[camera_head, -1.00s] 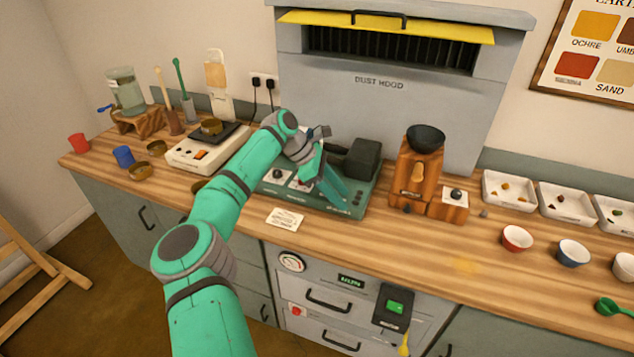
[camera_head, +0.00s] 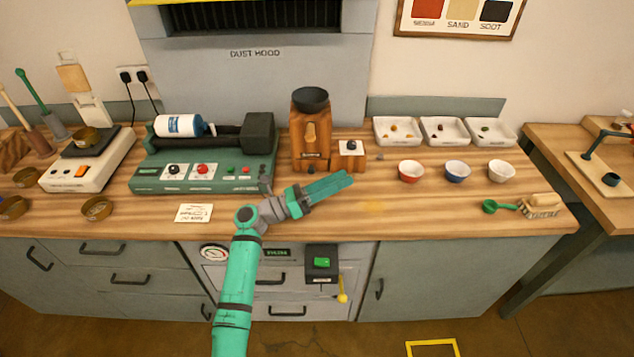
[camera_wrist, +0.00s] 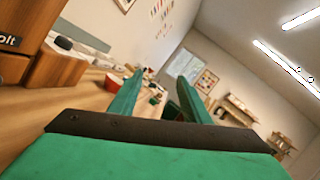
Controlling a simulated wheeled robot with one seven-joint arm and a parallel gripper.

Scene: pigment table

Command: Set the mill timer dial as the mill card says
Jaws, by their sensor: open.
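The green mill (camera_head: 205,180) stands on the bench at left in the head view, with a white and blue jar (camera_head: 178,125) lying on top. Its front has a black dial (camera_head: 173,170), a red knob (camera_head: 202,170) and small buttons. The dial markings are too small to read. A white card (camera_head: 193,212) lies on the bench before it; its writing is unreadable. My gripper (camera_head: 345,183) is open and empty above the bench, right of the mill and in front of the wooden grinder. Its open fingers also show in the wrist view (camera_wrist: 158,90).
A wooden grinder (camera_head: 310,138) with a black bowl stands right of the mill, beside a small box with a dark knob (camera_head: 350,146). Cups (camera_head: 411,171) and white trays (camera_head: 397,131) stand farther right. A scale (camera_head: 85,165) stands left. The bench front at centre right is clear.

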